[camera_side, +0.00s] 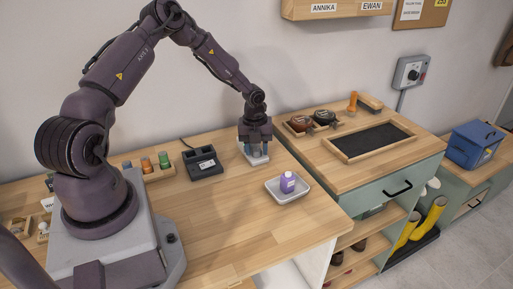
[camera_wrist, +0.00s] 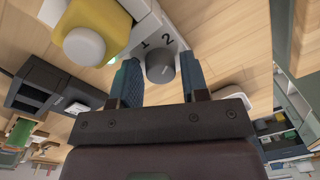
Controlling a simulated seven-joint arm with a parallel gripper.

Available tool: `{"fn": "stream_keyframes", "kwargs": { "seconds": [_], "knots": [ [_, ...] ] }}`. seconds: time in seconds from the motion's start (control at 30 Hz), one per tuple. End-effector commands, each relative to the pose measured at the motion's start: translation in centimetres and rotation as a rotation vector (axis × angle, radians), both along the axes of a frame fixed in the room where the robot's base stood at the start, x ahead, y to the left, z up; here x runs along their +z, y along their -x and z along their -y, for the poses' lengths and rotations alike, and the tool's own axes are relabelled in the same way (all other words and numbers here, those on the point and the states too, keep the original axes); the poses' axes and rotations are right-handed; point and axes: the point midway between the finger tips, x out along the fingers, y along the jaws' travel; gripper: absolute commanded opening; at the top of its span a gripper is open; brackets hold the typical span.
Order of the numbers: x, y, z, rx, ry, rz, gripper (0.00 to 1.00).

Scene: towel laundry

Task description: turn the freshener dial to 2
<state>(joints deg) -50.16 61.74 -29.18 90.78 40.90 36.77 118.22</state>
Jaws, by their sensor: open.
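The freshener is a white unit (camera_side: 256,159) on the wooden table, mostly hidden below my gripper (camera_side: 254,148) in the side view. The wrist view shows its white face (camera_wrist: 172,36) with the printed numbers 1 and 2, and a dark grey round dial (camera_wrist: 160,67) by them. My gripper (camera_wrist: 159,63) is open, with one blue finger on each side of the dial. I cannot tell whether the fingers touch it. The dial's pointer is not clear, so its setting cannot be read. A yellow body with a round grey cap (camera_wrist: 84,46) is beside the numbers.
A black device (camera_side: 203,162) stands left of the freshener. A white tray with a purple bottle (camera_side: 288,182) is in front to the right. Several colored small containers (camera_side: 146,165) stand farther left. The table's front middle (camera_side: 220,220) is clear.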

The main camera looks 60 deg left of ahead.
Motion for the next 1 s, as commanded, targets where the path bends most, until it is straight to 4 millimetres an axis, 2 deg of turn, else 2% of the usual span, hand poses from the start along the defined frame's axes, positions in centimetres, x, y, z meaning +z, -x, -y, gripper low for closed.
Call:
{"fn": "stream_keyframes", "kwargs": {
  "seconds": [0.17, 0.5, 0.7, 0.83, 1.0],
  "knots": [
    [1.2, 0.0, -0.1, 0.001, -0.001, 0.003, 0.41],
    [8.4, 0.3, -0.3, 0.001, -0.004, 0.003, 0.41],
    [11.6, 0.5, -0.3, 0.001, -0.002, 0.001, 0.41],
    [12.7, 0.5, -0.3, 0.000, -0.001, 0.000, 0.41],
    [13.0, 0.5, -0.3, 0.000, 0.001, 0.000, 0.41]
  ]
}}
